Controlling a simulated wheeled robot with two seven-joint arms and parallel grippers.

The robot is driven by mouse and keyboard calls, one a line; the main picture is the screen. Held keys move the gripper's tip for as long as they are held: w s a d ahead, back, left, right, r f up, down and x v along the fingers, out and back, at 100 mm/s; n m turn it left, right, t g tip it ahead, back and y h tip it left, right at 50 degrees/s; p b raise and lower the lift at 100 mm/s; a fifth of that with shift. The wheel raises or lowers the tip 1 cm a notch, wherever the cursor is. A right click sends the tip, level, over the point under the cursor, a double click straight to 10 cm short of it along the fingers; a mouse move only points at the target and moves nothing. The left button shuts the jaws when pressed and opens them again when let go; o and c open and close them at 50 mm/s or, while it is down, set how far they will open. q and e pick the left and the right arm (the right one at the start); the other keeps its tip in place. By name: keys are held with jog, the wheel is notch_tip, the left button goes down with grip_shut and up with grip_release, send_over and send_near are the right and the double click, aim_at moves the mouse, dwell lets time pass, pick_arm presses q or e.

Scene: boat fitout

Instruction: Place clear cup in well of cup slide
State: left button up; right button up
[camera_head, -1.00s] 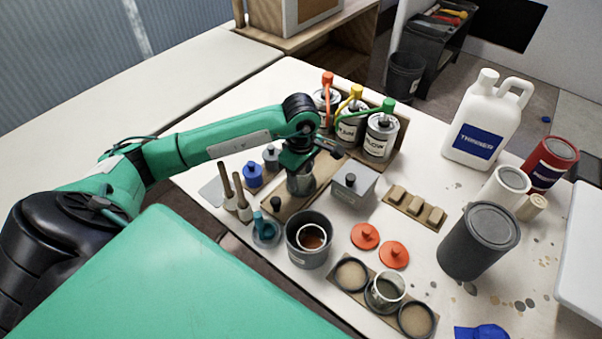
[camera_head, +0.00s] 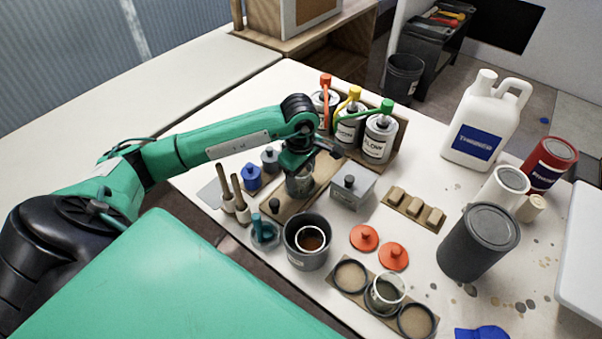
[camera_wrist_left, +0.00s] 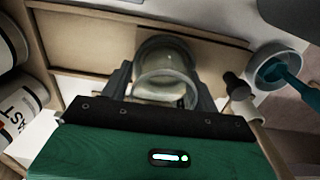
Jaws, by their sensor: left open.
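A clear cup (camera_wrist_left: 166,72) stands between the two fingers of my left gripper (camera_wrist_left: 162,88) in the left wrist view. The fingers are open, one on each side of it. In the head view this cup (camera_head: 299,184) is on the wooden cup slide (camera_head: 322,168), below my left gripper (camera_head: 302,172), which partly covers it. The slide's board also shows in the left wrist view (camera_wrist_left: 95,45). The cup looks upright. Its base and the well are hidden, so I cannot tell how it is seated. My right gripper is not in view.
A grey box (camera_head: 351,188) stands close right of the slide. Tins with coloured spouts (camera_head: 380,138) stand behind. Brushes (camera_head: 237,190), a blue-capped bottle (camera_head: 252,178) and a dark pot (camera_head: 306,254) crowd the left and front.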

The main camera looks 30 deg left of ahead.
pick_arm(q)
jog(key=shift+s+d+f, duration=0.2)
jog(key=shift+s+f, duration=0.3)
jog(key=shift+f, duration=0.15)
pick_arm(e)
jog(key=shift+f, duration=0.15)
pick_arm(q)
jog(key=shift+w+r+p, duration=0.1)
jog(key=shift+r+p, duration=0.4)
jog(key=shift+p, duration=0.4)
notch_tip(320, 180, up, 12)
jog(key=b, duration=0.1)
jog(key=shift+w+a+r, duration=0.15)
jog(key=shift+a+r, duration=0.05)
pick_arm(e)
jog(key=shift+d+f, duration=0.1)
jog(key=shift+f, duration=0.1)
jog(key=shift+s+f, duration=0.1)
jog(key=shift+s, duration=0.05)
